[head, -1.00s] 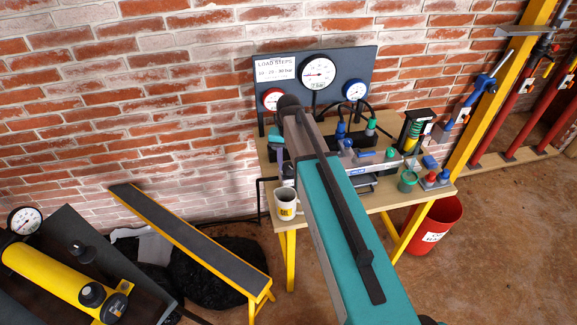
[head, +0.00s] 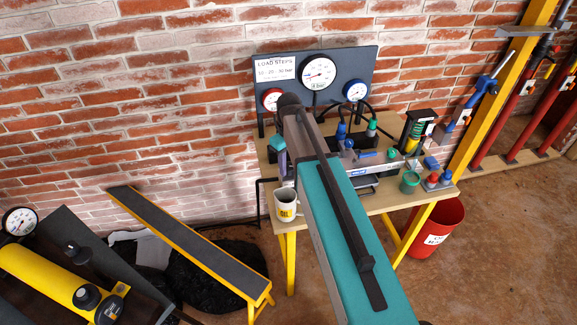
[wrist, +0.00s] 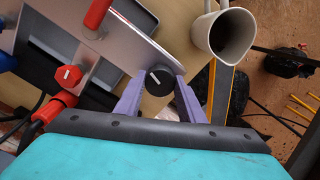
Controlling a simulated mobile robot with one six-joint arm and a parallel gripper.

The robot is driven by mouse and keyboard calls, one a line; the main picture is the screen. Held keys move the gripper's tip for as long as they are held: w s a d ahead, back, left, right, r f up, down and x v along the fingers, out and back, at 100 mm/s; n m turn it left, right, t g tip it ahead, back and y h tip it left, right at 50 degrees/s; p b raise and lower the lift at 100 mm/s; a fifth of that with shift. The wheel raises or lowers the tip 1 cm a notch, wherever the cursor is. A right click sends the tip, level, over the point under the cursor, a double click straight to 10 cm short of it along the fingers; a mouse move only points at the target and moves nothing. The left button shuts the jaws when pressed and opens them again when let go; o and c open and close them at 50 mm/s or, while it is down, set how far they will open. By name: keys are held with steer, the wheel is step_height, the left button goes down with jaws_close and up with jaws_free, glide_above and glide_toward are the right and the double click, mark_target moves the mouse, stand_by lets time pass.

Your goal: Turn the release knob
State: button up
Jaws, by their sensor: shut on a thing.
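The release knob (wrist: 159,79) is a round black knob with a white pointer line, on a grey metal plate. In the wrist view my gripper (wrist: 160,88) has its two purple fingers on either side of the knob, shut on it. The pointer line lies slanted across the knob's face. In the head view, part of my gripper (head: 279,150) shows at the bench's left end, and my teal arm hides the knob. The large middle gauge (head: 318,72) has its needle toward the lower left.
A white mug (head: 285,206) stands on the wooden bench's (head: 385,200) front left edge, close beside my gripper in the wrist view. A green pot (head: 410,182) and coloured fittings sit to the right. A red bucket (head: 440,225) stands on the floor.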

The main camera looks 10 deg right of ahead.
mark_target(289, 166)
steer(key=shift+n, duration=1.5)
steer(key=o, duration=1)
steer(key=shift+o, duration=0.2)
steer(key=shift+r, duration=0.2)
step_height(289, 166, up, 14)
steer(key=b, duration=0.3)
steer(key=shift+f+b, duration=0.25)
steer(key=shift+b, duration=0.05)
